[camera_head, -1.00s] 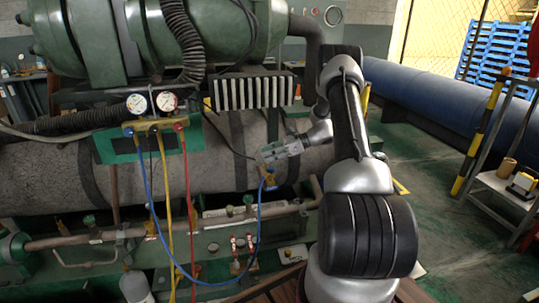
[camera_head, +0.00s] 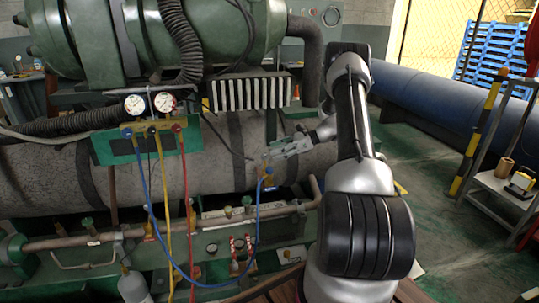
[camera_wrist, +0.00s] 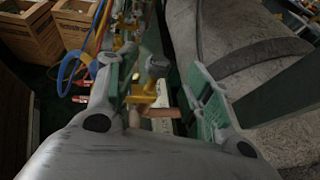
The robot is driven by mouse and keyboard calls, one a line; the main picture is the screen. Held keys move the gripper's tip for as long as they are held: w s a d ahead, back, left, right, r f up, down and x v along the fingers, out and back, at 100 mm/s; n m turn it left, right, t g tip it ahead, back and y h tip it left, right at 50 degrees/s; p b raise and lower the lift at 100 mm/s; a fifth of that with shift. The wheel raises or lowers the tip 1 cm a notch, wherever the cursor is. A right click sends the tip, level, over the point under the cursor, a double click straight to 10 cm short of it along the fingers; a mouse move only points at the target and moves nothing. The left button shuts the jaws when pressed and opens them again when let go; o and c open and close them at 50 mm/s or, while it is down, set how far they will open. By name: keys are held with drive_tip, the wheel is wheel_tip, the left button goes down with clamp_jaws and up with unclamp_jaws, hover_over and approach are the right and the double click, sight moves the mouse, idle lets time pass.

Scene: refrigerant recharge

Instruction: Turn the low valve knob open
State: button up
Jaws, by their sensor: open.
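The gauge manifold (camera_head: 154,126) is a small brass block on a green plate, with two round dials above it. It has a blue knob or fitting (camera_head: 127,132) on its left and a red one (camera_head: 177,128) on its right. These are too small to tell their turn. My gripper (camera_head: 272,152) is well right of the manifold, in front of the grey tank, just above the brass fitting (camera_head: 268,183) at the blue hose's end. In the wrist view my gripper (camera_wrist: 155,80) is open, with a yellow brass part (camera_wrist: 157,66) showing between its green-padded fingers, apparently not gripped.
The blue hose (camera_head: 144,190), yellow hose (camera_head: 165,215) and red hose (camera_head: 189,190) hang from the manifold. A shelf cart (camera_head: 500,185) stands at the right. Wooden crates (camera_wrist: 72,22) show in the wrist view.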

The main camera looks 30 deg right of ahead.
drive_tip(key=v, duration=0.7)
drive_tip(key=shift+s+d, duration=0.15)
drive_tip(key=shift+d, duration=0.1)
drive_tip(key=shift+r, duration=0.1)
drive_tip(key=s+a+f+n+g+h, duration=0.1)
drive_tip(key=s+f+n+g, duration=0.15)
drive_tip(key=s, duration=0.35)
drive_tip(key=s+a+f+n+g+h, duration=0.1)
drive_tip(key=s+n+g+h, duration=0.1)
drive_tip(key=s+n, duration=0.25)
drive_tip(key=s+a+r+n+t+h, duration=0.1)
drive_tip(key=s+a+r+n+h, duration=0.3)
drive_tip(key=s+a+r+n, duration=0.4)
drive_tip(key=s+a+r+n+t+h, duration=0.1)
drive_tip(key=s+a+r+n+h, duration=0.3)
drive_tip(key=s+r, duration=1.3)
drive_tip(key=a+r+n, duration=0.1)
drive_tip(key=a+n, duration=0.3)
drive_tip(key=a, duration=0.2)
drive_tip(key=shift+a+r+n+h, duration=0.15)
drive_tip(key=shift+a+n+h, duration=0.05)
drive_tip(key=shift+n+h, duration=0.2)
